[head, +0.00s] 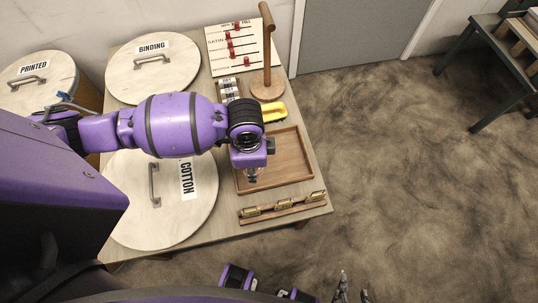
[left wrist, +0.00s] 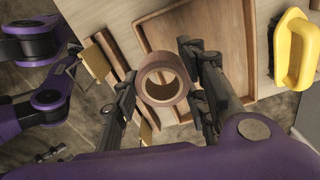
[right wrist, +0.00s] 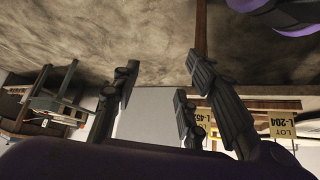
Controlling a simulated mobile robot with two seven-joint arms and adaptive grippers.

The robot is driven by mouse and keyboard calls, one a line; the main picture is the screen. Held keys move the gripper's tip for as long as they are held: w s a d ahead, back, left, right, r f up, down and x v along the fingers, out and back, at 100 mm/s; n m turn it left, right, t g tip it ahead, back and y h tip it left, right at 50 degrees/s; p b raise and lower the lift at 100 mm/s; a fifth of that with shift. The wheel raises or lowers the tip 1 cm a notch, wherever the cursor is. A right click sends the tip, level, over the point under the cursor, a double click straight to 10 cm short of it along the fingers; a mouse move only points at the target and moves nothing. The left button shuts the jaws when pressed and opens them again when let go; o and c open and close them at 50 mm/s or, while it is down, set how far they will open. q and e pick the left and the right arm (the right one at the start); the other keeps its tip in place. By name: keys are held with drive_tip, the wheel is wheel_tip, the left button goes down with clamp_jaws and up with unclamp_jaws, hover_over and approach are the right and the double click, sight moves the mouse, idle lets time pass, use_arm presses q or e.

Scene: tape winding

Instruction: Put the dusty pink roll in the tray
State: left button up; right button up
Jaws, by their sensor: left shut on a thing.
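The dusty pink roll (left wrist: 163,61) is a short, hollow ring, seen in the left wrist view between the fingers of my left gripper (left wrist: 160,84), which is shut on it. The wooden tray (head: 290,172) is a shallow rectangular box on the table; it also shows in the left wrist view (left wrist: 222,35), behind the roll. In the head view my left gripper (head: 252,174) points down over the left part of the tray, and the roll cannot be made out there. My right gripper (head: 354,289) is at the bottom edge, off the table; its fingers (right wrist: 160,88) are apart and empty.
A yellow-handled object (head: 274,112) lies just behind the tray. A wooden rail with brass label plates (head: 283,207) runs along its front. A wooden post stand (head: 267,50) stands behind. Round lids, including the COTTON lid (head: 130,200), lie left. The tray's right part is clear.

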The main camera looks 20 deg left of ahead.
use_arm(q)
drive_tip(key=w+f, duration=0.2)
drive_tip(key=w, duration=0.3)
drive_tip(key=b, duration=0.2)
hover_over(269, 160)
drive_tip(key=f, duration=0.5)
drive_tip(key=shift+s+f, duration=0.25)
drive_tip(key=shift+w+f, duration=0.15)
drive_tip(key=shift+f, duration=0.05)
drive_tip(key=shift+w+f+b, duration=0.1)
drive_tip(key=shift+f+b, duration=0.2)
drive_tip(key=shift+f, duration=1.25)
drive_tip(key=shift+f, duration=0.15)
drive_tip(key=o, duration=0.7)
drive_tip(key=shift+c, duration=0.2)
drive_tip(key=o, duration=0.4)
